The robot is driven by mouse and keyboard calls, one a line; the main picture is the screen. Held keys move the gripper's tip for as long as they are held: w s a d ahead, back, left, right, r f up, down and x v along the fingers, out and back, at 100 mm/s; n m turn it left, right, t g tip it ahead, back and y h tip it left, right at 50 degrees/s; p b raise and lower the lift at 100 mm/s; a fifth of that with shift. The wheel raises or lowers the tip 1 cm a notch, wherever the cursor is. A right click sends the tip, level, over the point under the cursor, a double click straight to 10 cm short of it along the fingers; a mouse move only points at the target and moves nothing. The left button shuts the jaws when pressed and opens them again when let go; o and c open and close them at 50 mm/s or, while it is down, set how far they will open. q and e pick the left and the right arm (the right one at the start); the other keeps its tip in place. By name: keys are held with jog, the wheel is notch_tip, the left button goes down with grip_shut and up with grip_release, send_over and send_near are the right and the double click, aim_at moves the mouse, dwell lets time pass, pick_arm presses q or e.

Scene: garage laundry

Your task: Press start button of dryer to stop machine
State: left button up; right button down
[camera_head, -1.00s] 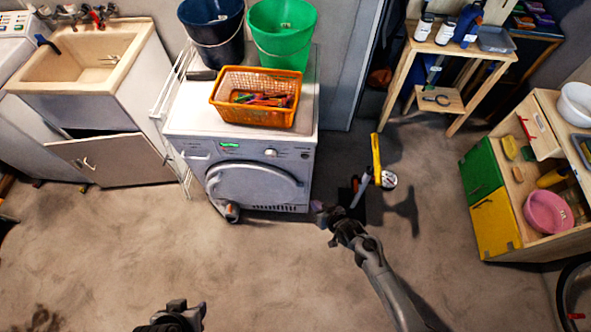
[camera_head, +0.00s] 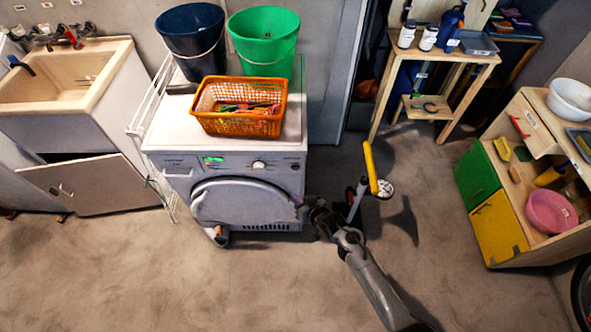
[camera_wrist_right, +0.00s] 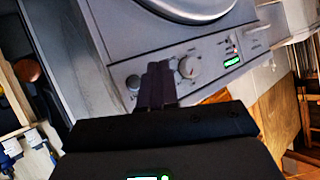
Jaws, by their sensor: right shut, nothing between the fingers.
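The white dryer (camera_head: 175,160) stands at the centre left in the head view, its round door (camera_head: 240,203) shut. Its panel has a lit green display (camera_head: 213,160), a dial (camera_head: 258,165) and a dark button (camera_head: 295,166) at the right end. My right gripper (camera_head: 302,202) is shut and empty, close to the front right of the dryer, below the panel. In the right wrist view, the fingers (camera_wrist_right: 158,78) point at the panel, between the dial (camera_wrist_right: 190,67) and a round button (camera_wrist_right: 133,82). Contact cannot be told. My left gripper is out of view.
An orange basket (camera_head: 205,122) of clothespins, a blue bucket (camera_head: 190,40) and a green bucket (camera_head: 264,45) stand on the dryer. A yellow-handled item (camera_head: 369,165) stands right of my gripper. The floor in front is clear.

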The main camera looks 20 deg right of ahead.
aim_at(296, 168)
jog(key=shift+w, duration=0.1)
jog(key=w+d+b, duration=0.3)
jog(key=w+b, duration=0.3)
jog(key=w, duration=0.2)
jog(key=shift+b, duration=0.3)
jog(key=shift+w+d, duration=0.25)
jog(key=shift+w, duration=0.15)
dwell(2.0)
jog(key=shift+w+d+b, duration=0.15)
jog(key=shift+w+b, duration=0.2)
jog(key=shift+b, duration=0.05)
dwell(0.7)
dwell(0.3)
jog(key=shift+s+a+p, duration=0.3)
jog(key=shift+s+p, duration=0.45)
jog(key=shift+p, duration=0.2)
